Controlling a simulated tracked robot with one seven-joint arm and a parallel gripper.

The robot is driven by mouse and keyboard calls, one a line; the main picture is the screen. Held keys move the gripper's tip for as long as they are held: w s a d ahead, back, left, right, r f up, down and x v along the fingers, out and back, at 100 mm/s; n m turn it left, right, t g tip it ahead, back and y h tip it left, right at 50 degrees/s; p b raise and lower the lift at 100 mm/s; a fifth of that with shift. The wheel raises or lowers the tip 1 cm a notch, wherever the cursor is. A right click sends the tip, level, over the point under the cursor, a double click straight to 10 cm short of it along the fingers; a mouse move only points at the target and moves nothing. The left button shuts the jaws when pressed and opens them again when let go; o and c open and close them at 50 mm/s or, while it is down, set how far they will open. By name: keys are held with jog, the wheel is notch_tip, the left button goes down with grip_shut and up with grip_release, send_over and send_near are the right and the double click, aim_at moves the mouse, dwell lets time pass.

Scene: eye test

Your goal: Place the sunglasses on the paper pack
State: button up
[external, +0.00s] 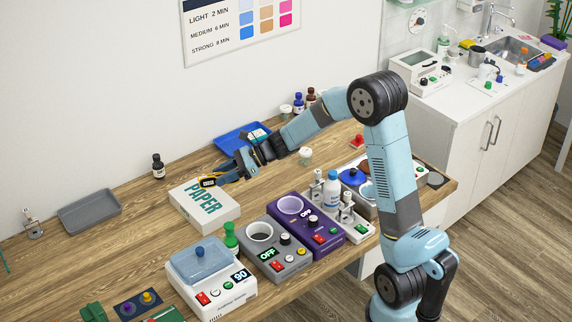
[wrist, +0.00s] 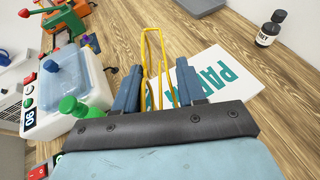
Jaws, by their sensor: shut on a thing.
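The sunglasses (external: 208,182) have a yellow frame and are held at the tips of my gripper (external: 222,176), over the back part of the paper pack (external: 212,211). In the wrist view the yellow sunglasses (wrist: 146,48) stick out between the two blue fingers of my gripper (wrist: 158,78), which is shut on them. The white paper pack with green lettering (wrist: 235,80) lies flat on the table, behind and to the right of the fingers there. I cannot tell whether the sunglasses touch the pack.
A green-topped stamp or knob (external: 230,236) stands right in front of the pack. Nearby are a device with a blue lid (external: 202,258), a grey heater (external: 272,248) and a purple one (external: 312,232). A dark bottle (external: 158,166), grey tray (external: 90,210) and blue tray (external: 232,139) stand behind.

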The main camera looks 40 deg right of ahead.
send_over(207, 197)
jog(key=s, duration=0.2)
jog(key=f, duration=0.6)
jog(key=shift+w+d, duration=0.2)
jog(key=shift+w, duration=0.05)
jog(key=shift+w+a+f, duration=0.15)
jog(key=shift+w+f, duration=0.45)
jog(key=shift+f, duration=0.1)
notch_tip(207, 197, down, 3)
jog(key=shift+w+f, duration=0.15)
jog(key=shift+f, duration=0.05)
jog(key=o, duration=1)
